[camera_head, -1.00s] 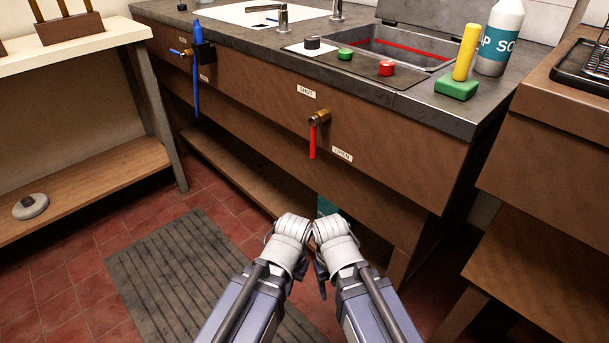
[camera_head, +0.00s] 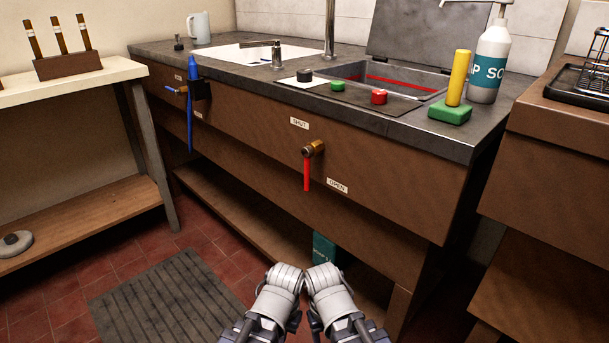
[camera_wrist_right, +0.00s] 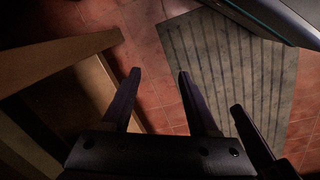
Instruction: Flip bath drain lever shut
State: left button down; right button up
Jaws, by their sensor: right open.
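A red lever (camera_head: 307,174) hangs straight down from a brass valve (camera_head: 314,148) on the brown front panel of the sink bench. A SHUT label (camera_head: 299,123) is above it and an OPEN label (camera_head: 337,186) is to its lower right. My left gripper arm (camera_head: 279,285) and right gripper arm (camera_head: 326,285) are side by side at the bottom of the head view, below and apart from the lever. The right gripper (camera_wrist_right: 159,74) has its fingers apart with nothing between them in the wrist view. The left gripper's fingers are hidden in the head view.
A soap bottle (camera_head: 488,65) and green block (camera_head: 450,112) stand right. A grey mat (camera_head: 170,305) covers the floor.

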jog(key=shift+r, duration=0.2)
jog(key=shift+c, duration=0.8)
jog(key=r+m+p, duration=0.1)
jog(key=r+p, duration=0.2)
jog(key=w+r+m+p, duration=0.1)
jog(key=r+p, duration=0.2)
jog(key=w+r+p, duration=0.1)
jog(key=r+p, duration=0.2)
jog(key=p, duration=0.1)
jog(key=shift+r+m+t+y, duration=0.3)
jog(key=shift+m+y, duration=0.1)
jog(key=c, duration=0.7)
jog(key=w+r+m+t+y+p, duration=0.1)
jog(key=r+m+p, duration=0.3)
jog(key=r+p, duration=0.7)
jog(key=w+r+m+t+y+p, duration=0.1)
jog(key=w+r+m+p, duration=0.3)
jog(key=r+p, duration=0.7)
jog(key=w+r+m+t+p, duration=0.1)
jog(key=w+r+m+p, duration=0.2)
jog(key=r+p, duration=0.8)
jog(key=shift+d+r+m+y, duration=0.3)
jog(key=shift+r+m+y, duration=0.1)
jog(key=shift+r, duration=0.25)
grip_shut()
jog(key=shift+w+r+m, duration=0.2)
jog(key=shift+r+m, duration=0.1)
jog(key=shift+r, duration=0.1)
